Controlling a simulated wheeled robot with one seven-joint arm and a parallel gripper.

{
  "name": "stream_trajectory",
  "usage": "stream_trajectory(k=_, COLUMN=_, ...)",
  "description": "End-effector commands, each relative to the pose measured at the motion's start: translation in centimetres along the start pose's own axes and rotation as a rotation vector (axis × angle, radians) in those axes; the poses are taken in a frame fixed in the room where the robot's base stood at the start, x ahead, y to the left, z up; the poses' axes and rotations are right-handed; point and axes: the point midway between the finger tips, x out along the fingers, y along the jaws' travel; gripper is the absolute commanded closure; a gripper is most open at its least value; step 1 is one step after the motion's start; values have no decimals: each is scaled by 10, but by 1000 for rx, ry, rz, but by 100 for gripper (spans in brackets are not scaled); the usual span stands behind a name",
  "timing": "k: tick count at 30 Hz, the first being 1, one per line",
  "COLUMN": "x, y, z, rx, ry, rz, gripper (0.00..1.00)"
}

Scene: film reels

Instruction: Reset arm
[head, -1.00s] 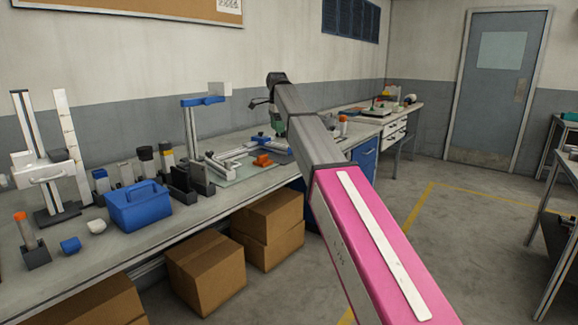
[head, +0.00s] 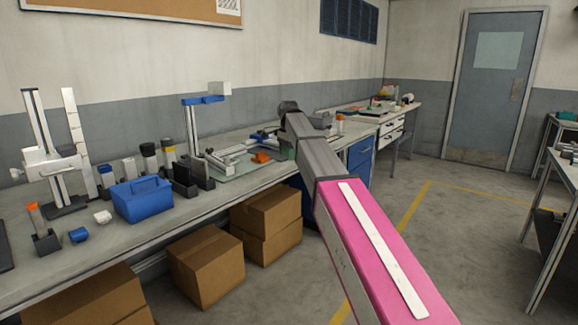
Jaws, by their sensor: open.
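My arm reaches from the bottom right up toward the workbench. Its pink link with a white strip is nearest, followed by a grey link and a dark rounded joint over the bench's far part. My gripper does not show; the arm's own links hide that end. No held object can be seen.
The long workbench (head: 140,240) carries a blue caddy (head: 142,203), a measuring stand (head: 60,165) and a blue-topped stand (head: 193,125). Cardboard boxes (head: 205,268) sit beneath. Open floor (head: 470,250) lies right, before another table (head: 556,195) and a door (head: 497,100).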

Motion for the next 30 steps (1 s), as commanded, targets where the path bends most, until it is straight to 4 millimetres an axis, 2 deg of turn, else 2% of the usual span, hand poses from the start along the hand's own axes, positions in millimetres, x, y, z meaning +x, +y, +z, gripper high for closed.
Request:
stream_trajectory(k=1, x=18, y=12, z=-3, rx=-23, ry=-1, rz=4, gripper=43)
stream_trajectory(k=5, x=66, y=39, z=-12, rx=-116, ry=-1, rz=4, gripper=43)
stream_trajectory(k=9, x=129, y=80, z=-23, rx=-246, ry=-2, rz=4, gripper=43)
stream_trajectory(k=15, x=208, y=142, z=-33, rx=-436, ry=-2, rz=3, gripper=43)
stream_trajectory(k=21, x=276, y=211, z=-36, rx=-625, ry=-2, rz=2, gripper=43)
stream_trajectory(k=27, x=332, y=283, z=-31, rx=-814, ry=-1, rz=2, gripper=43)
stream_trajectory(k=30, x=353, y=316, z=-27, rx=-903, ry=0, rz=0, gripper=43)
